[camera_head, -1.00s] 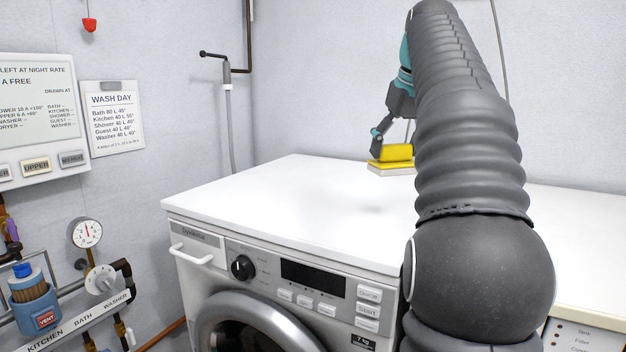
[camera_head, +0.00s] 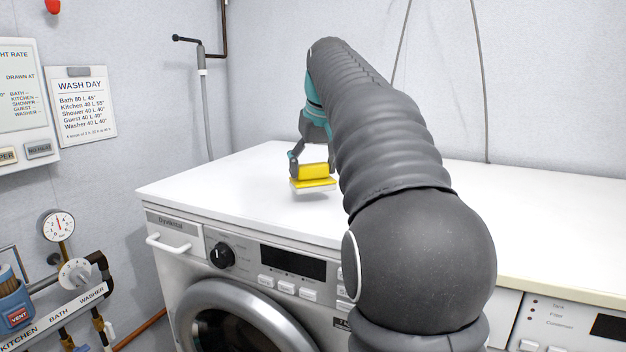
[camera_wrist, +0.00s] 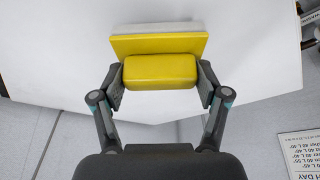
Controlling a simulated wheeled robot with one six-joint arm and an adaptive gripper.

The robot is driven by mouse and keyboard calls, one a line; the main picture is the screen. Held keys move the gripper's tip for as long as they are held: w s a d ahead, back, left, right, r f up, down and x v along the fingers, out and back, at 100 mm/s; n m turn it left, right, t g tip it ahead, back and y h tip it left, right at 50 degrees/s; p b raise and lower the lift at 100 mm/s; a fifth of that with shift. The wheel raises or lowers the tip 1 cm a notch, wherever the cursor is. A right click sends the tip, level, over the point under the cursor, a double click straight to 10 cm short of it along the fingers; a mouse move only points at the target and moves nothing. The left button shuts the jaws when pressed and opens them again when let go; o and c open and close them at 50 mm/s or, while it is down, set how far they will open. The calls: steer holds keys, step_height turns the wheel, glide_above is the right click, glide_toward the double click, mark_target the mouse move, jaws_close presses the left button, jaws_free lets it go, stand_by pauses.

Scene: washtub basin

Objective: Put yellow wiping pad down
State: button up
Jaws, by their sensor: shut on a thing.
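The yellow wiping pad (camera_head: 313,172) has a yellow block-shaped grip on top and a wider yellow plate with a pale underside. My gripper (camera_head: 308,166) is shut on the block, one finger on each side, as the wrist view (camera_wrist: 160,78) shows. The pad (camera_wrist: 160,44) is held level over the white top of the washing machine (camera_head: 220,188). A faint shadow lies below the pad, and a small gap seems to separate it from the top. My arm hides part of the gripper's right side in the head view.
The white top around the pad is clear. A second appliance with a pale worktop (camera_head: 540,215) stands at the right. A wall hose (camera_head: 206,110) hangs behind the machine. A pressure gauge (camera_head: 57,225) and pipes stand at the left.

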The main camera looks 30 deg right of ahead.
steer(key=shift+f, duration=1.25)
steer(key=shift+f, duration=0.15)
steer(key=o, duration=1)
steer(key=d+p+v, duration=0.1)
steer(key=v, duration=1.1)
steer(key=s+a+f, duration=1)
steer(key=a+f, duration=0.1)
steer(key=shift+n+t+y, duration=0.3)
steer(key=shift+n+t, duration=0.2)
steer(key=shift+n, duration=0.2)
steer(key=s+a+f, duration=0.2)
steer(key=s+f, duration=0.2)
steer(key=f, duration=0.2)
steer(key=s+a+f, duration=0.2)
steer(key=s+f, duration=0.3)
steer(key=f, duration=0.2)
steer(key=s+a+f, duration=0.2)
steer(key=s+f, duration=0.2)
steer(key=f, duration=0.3)
steer(key=shift+s+f, duration=0.2)
steer(key=shift+f, duration=0.05)
